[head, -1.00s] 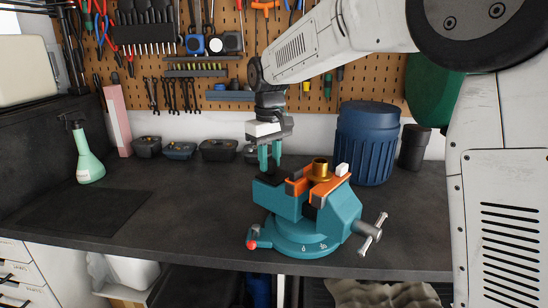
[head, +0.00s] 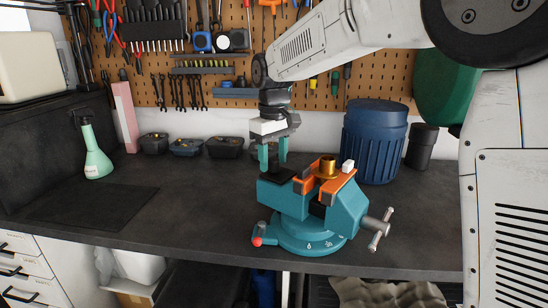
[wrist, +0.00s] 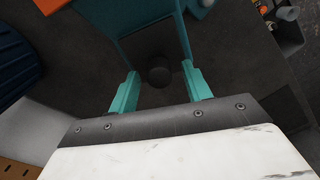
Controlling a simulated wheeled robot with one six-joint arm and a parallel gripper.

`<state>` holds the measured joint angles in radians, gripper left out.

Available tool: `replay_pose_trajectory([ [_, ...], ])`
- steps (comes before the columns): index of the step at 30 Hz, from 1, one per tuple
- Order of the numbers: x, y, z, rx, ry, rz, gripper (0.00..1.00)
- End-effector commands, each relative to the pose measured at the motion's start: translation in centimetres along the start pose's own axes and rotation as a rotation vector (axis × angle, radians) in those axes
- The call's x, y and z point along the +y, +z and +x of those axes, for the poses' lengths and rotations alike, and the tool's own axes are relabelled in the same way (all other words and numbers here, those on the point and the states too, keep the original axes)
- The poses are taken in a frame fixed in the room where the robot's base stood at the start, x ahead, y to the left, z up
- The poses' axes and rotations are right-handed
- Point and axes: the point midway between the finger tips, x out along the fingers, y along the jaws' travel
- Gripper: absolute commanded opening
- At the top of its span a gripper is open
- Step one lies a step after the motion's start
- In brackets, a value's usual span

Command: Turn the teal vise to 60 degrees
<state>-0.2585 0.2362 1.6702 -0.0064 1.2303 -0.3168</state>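The teal vise (head: 345,214) stands on its round base near the bench's front edge, with orange-topped jaws. A brass cylindrical part (head: 327,166) sits between the jaws, and a small white block (head: 348,166) lies beside it. A lever with a red tip (head: 257,241) sticks out at the base's left. The scale marks on the base are too small to read surely. My gripper (head: 273,164) points down just above the vise's left end. In the wrist view its teal fingers (wrist: 160,88) are apart and empty, with a dark round knob (wrist: 159,75) beyond them.
A blue barrel (head: 374,142) and a dark cup (head: 421,146) stand behind the vise at right. A spray bottle (head: 95,158) and dark bins (head: 224,147) stand at the back left.

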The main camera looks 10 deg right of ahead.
Motion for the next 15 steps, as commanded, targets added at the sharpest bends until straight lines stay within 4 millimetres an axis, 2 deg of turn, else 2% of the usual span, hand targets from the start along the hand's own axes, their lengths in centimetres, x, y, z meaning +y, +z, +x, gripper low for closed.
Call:
replay_pose_trajectory([
  [8,0.0,0.0,0.0,-0.002,0.000,0.001,0.49],
  [11,0.1,0.0,-0.7,0.000,0.000,0.001,0.49],
  [15,0.0,0.0,-3.0,0.001,0.001,0.000,0.49],
])
